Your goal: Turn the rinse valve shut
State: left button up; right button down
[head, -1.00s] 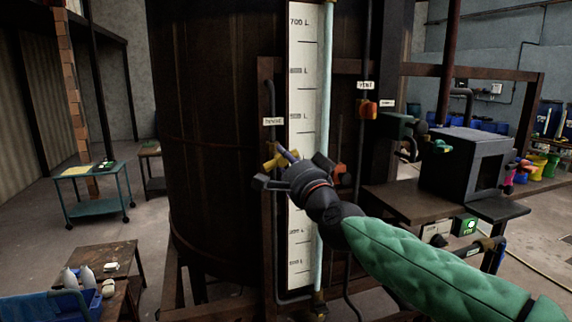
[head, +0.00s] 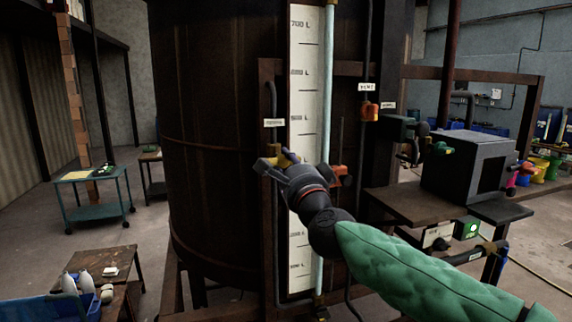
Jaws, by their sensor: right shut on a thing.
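The rinse valve (head: 287,156) shows as a small yellow body on the pipe at the left edge of the tall level scale, below a small white label (head: 274,123) that is hard to read. My right gripper (head: 274,163) is at the valve and shut on its handle. The gripper hides most of the handle, so its exact angle cannot be told. My left gripper is out of view.
The big dark vat (head: 215,150) stands just behind and left of the valve. An orange valve (head: 369,111) sits higher on the right, and an orange-red fitting (head: 342,176) is close right of my gripper. A dark box (head: 467,165) stands on a bench farther right.

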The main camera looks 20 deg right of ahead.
jog(key=shift+s+d+r, duration=0.1)
jog(key=shift+d+r, duration=0.15)
jog(key=shift+r, duration=0.1)
jog(key=c, duration=1.2)
grip_release()
jog(key=shift+o, duration=1.1)
jog(key=shift+d+f, duration=0.1)
jog(key=shift+a+f, duration=0.15)
jog(key=shift+a, duration=0.05)
jog(key=shift+s, duration=0.2)
jog(key=s+f, duration=0.2)
jog(key=s, duration=0.9)
jog(key=shift+s+d+f, duration=0.15)
jog(key=shift+d, duration=0.1)
